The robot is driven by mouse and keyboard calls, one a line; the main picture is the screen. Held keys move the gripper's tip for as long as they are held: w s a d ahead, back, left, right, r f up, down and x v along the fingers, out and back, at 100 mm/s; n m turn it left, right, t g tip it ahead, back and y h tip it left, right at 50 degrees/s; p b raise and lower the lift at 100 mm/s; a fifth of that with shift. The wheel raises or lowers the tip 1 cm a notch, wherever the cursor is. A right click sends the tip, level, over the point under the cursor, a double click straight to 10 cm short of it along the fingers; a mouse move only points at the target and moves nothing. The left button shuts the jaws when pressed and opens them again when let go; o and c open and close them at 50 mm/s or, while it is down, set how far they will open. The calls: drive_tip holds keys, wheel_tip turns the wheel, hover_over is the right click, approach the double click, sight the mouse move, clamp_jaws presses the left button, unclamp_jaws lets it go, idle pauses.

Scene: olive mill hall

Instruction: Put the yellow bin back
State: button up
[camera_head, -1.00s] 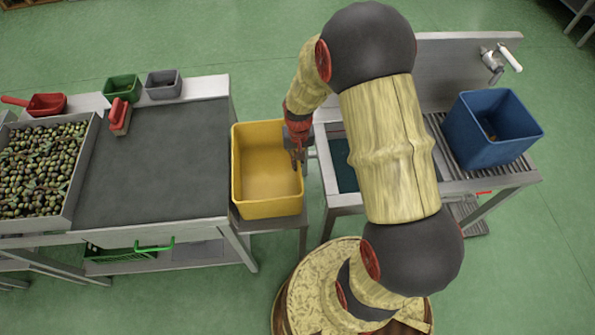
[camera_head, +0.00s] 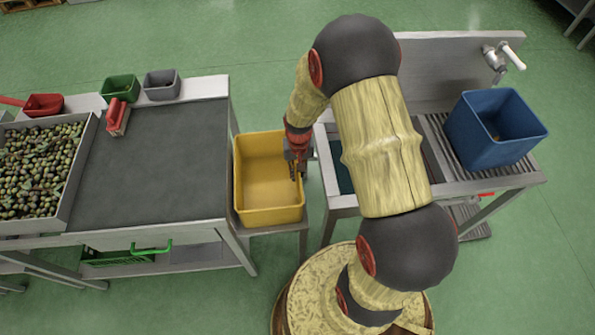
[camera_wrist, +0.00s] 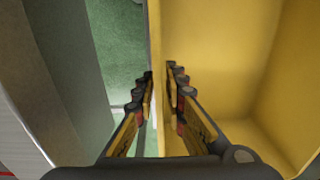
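The yellow bin (camera_head: 268,216) is upright and looks empty, at the small grey stand (camera_head: 294,224) between the dark-topped table and the sink. Whether it rests fully on the stand I cannot tell. My gripper (camera_head: 295,172) points down at the bin's right wall. The lower parts of the fingers are hard to make out.
The dark-topped table (camera_head: 150,160) stands close on the left, with a crate of olives (camera_head: 72,195), a green tub (camera_head: 121,88) and a grey tub (camera_head: 161,85). The sink unit (camera_head: 345,199) is close on the right, with a blue bin (camera_head: 490,145) on its rack.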

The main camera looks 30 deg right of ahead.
drive_tip(key=shift+o, duration=1)
wheel_tip(320, 180, up, 24)
drive_tip(key=s+a+n+t+p, duration=0.1)
drive_tip(key=a+p, duration=0.2)
drive_tip(key=p, duration=0.2)
drive_tip(key=s+a+r+n+t, duration=0.1)
drive_tip(key=s+a+r+t, duration=0.1)
drive_tip(key=s+r, duration=0.6)
drive_tip(key=s+a+r+n+t, duration=0.2)
drive_tip(key=s+a+r, duration=0.2)
drive_tip(key=s+r, duration=0.4)
wheel_tip(320, 180, up, 3)
drive_tip(key=shift+s+a+f+n, duration=0.2)
drive_tip(key=shift+s+a+n, duration=0.05)
drive_tip(key=shift+s+n, duration=0.05)
